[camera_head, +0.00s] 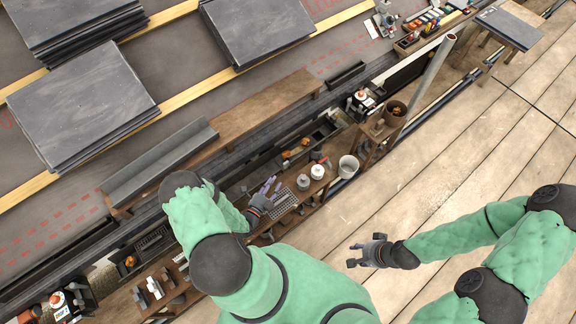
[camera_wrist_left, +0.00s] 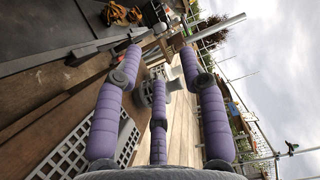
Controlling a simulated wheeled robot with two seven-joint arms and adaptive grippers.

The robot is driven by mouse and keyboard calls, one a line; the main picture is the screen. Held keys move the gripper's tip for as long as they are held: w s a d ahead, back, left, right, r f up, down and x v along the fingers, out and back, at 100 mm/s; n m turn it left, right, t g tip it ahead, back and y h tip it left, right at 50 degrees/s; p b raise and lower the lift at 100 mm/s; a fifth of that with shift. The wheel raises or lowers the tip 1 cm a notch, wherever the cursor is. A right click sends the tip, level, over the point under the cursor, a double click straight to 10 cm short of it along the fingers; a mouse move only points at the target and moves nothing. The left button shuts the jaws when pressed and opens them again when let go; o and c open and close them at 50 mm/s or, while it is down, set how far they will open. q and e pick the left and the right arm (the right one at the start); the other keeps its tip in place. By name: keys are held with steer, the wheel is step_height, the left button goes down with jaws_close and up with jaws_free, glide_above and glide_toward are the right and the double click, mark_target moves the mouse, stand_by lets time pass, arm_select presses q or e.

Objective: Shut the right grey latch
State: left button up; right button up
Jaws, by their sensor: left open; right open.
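I cannot make out the right grey latch for certain in either view. In the left wrist view a grey bar (camera_wrist_left: 45,64) with a small lever-like piece lies left of my fingers, but I cannot tell whether it is the latch. My left gripper (camera_head: 268,187) is over the cluttered wooden shelf beside the roof edge. In the left wrist view its purple fingers (camera_wrist_left: 160,62) are spread, with nothing between them. My right gripper (camera_head: 357,253) is open and empty above the plank floor, away from the shelf.
White pots (camera_head: 317,172), a white bucket (camera_head: 347,166) and a grey grid (camera_head: 283,203) stand near my left gripper. A slanting grey pipe (camera_head: 428,82) rises at the right. Slate stacks (camera_head: 82,105) lie on the roof. The plank floor (camera_head: 430,185) is clear.

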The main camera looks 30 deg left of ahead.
mark_target(284, 166)
arm_select(q)
steer(key=w+b, duration=0.2)
steer(key=w, duration=0.7)
steer(key=shift+w, duration=0.25)
jaws_close()
